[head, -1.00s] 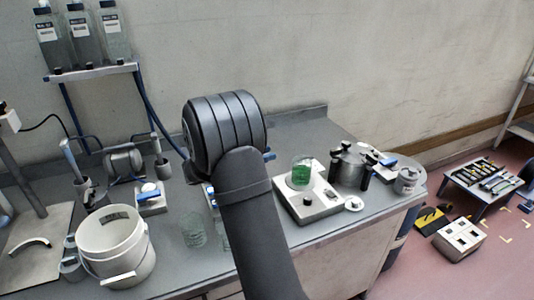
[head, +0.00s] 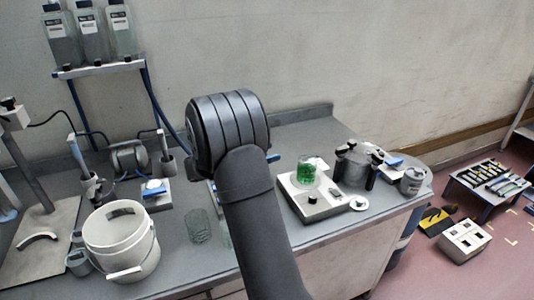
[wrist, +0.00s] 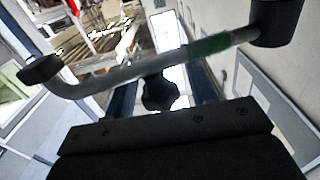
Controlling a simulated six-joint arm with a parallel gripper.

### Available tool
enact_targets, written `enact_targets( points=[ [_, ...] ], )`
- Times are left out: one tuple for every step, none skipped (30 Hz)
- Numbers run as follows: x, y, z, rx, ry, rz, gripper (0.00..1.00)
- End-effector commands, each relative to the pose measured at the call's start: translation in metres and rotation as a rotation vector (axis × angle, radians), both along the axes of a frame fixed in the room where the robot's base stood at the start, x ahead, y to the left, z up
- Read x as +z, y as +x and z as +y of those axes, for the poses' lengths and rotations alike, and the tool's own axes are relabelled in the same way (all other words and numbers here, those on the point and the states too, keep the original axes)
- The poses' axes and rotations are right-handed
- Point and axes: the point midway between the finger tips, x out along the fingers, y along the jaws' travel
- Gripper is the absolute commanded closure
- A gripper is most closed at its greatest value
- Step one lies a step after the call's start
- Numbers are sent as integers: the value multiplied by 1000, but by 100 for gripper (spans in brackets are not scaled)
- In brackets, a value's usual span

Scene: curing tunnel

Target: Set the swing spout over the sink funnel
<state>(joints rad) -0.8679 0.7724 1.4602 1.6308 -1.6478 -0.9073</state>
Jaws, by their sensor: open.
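A grey bent tube (wrist: 130,72) with a green band, which looks like the swing spout, crosses the upper part of the wrist view. It runs from a black fitting at the upper right to a black tip at the left. The black edge of my gripper (wrist: 175,140) fills the bottom of that view, below the tube and apart from it in the picture. My gripper is open, with nothing seen held. In the head view my own arm hides the gripper and the spout. I cannot make out the sink funnel in either view.
In the head view, a white bucket (head: 121,244), a glass beaker (head: 198,226), a hotplate (head: 312,205) with a green-filled beaker (head: 308,172) and a metal pot (head: 352,168) stand on the grey bench. A bottle shelf (head: 98,70) is at the back left. A black knob (wrist: 160,92) shows behind the tube.

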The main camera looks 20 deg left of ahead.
Motion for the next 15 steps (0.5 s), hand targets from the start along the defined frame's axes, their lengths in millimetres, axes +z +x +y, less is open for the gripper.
enact_targets(
  points=[
    [0,-3,3,2,0,0,49],
    [0,-5,6,2,0,0,49],
    [0,-9,10,3,0,0,49],
    [0,-12,14,3,0,0,49],
    [0,-16,18,3,0,0,49],
    [0,-22,24,5,0,0,49],
    [0,-27,29,6,0,0,49],
    [0,-32,34,5,-1,1,49],
    [-1,-39,42,6,0,1,49],
    [0,-44,47,5,-1,1,49],
    [0,-50,53,6,-1,1,49],
    [0,-57,60,5,1,1,49],
    [0,-62,65,5,-1,1,49],
    [0,-67,70,6,-1,1,49],
    [0,-74,77,5,-1,1,49]
  ],
)
